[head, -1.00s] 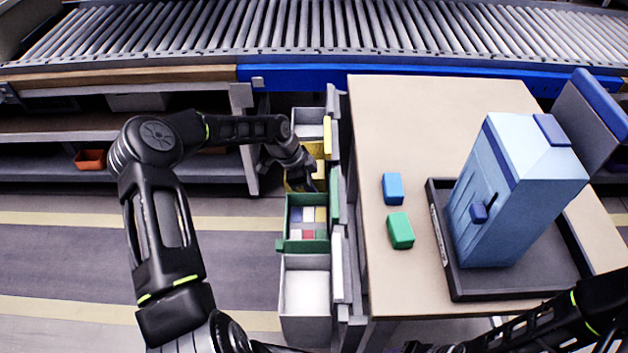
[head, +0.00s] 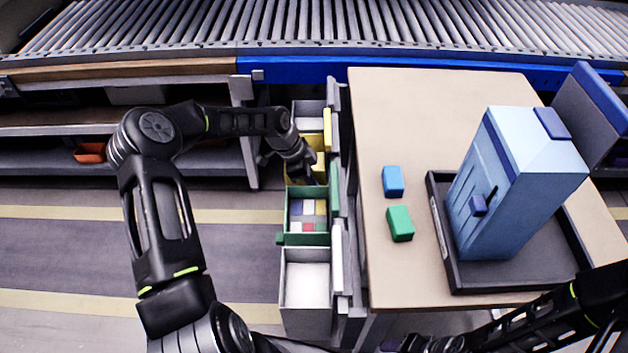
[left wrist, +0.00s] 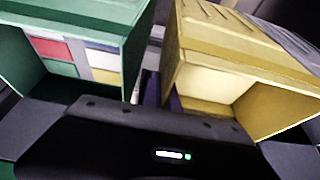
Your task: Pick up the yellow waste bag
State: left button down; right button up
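A yellow bin (head: 314,142) stands in the row of bins left of the table, partly hidden by my left arm. It shows large at the right of the left wrist view (left wrist: 225,55), with a paler yellow piece (left wrist: 215,84) inside. I cannot tell whether this piece is the waste bag; no separate bag stands out. My left gripper (head: 306,178) is low at the yellow bin, by its border with the green bin. Its fingertips are dark and small, so its opening is unclear. My right arm comes in at the lower right; its gripper end is cut off or unclear at the bottom edge.
The green bin (head: 285,225) holds several coloured blocks. Grey-white bins stand at both ends of the row. The table (head: 430,110) carries a blue block (head: 393,181), a green block (head: 400,223) and a blue cabinet-like box (head: 515,180) on a black tray (head: 475,284). A roller conveyor runs behind.

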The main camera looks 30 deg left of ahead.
pick_arm(q)
notch_tip(320, 180, up, 7)
jog(key=p, duration=0.4)
jog(key=shift+a, duration=0.15)
jog(key=s+a+p, duration=0.1)
jog(key=s+a, duration=0.5)
jog(key=a, duration=0.6)
jog(key=shift+a, duration=0.3)
jog(key=shift+s+f, duration=0.1)
jog(key=shift+f, duration=0.05)
